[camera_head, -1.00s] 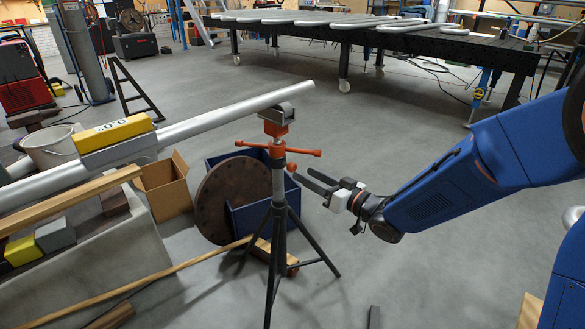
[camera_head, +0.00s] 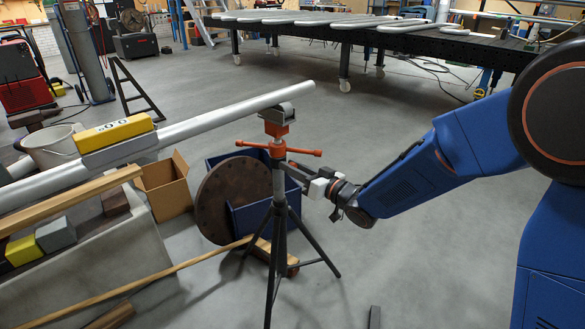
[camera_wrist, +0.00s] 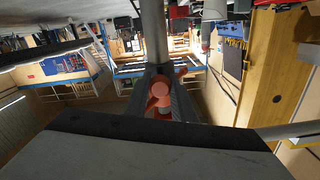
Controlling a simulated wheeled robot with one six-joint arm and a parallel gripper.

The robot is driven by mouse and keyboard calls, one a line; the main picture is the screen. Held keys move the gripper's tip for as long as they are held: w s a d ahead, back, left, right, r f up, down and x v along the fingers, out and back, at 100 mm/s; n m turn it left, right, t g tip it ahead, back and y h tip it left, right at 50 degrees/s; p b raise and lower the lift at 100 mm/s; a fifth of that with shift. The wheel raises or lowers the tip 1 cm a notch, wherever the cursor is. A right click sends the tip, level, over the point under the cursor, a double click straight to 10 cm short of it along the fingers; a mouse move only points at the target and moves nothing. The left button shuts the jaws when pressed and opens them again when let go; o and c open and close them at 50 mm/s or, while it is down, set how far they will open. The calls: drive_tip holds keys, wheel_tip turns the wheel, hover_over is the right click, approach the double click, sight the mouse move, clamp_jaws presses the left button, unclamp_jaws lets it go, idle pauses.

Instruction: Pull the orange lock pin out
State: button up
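The pipe stand (camera_head: 279,210) stands upright on its tripod, with an orange head and an orange cross handle (camera_head: 303,152). The orange lock pin (camera_wrist: 160,89) shows end-on in the wrist view as a round knob between my fingers. In the head view my gripper (camera_head: 288,172) has its fingertips at the stand's post, just below the cross handle, and they hide the pin there. In the wrist view my gripper (camera_wrist: 161,95) has one dark finger on each side of the knob, spread apart. Contact with the knob is not clear.
A long grey pipe (camera_head: 235,107) rests on the stand's roller head. A rusty round flange (camera_head: 226,200) and a blue bin (camera_head: 240,216) are behind the stand. A cardboard box (camera_head: 165,187) is to the left. The floor on the right is mostly clear.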

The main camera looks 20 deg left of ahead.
clamp_jaws()
drive_tip(key=v, duration=0.2)
drive_tip(key=shift+s+d, duration=0.15)
drive_tip(key=shift+d, duration=0.15)
drive_tip(key=o, duration=0.9)
unclamp_jaws()
drive_tip(key=shift+d, duration=0.1)
drive_tip(key=v, duration=1.7)
drive_tip(key=shift+s+d, duration=0.1)
drive_tip(key=shift+d, duration=0.1)
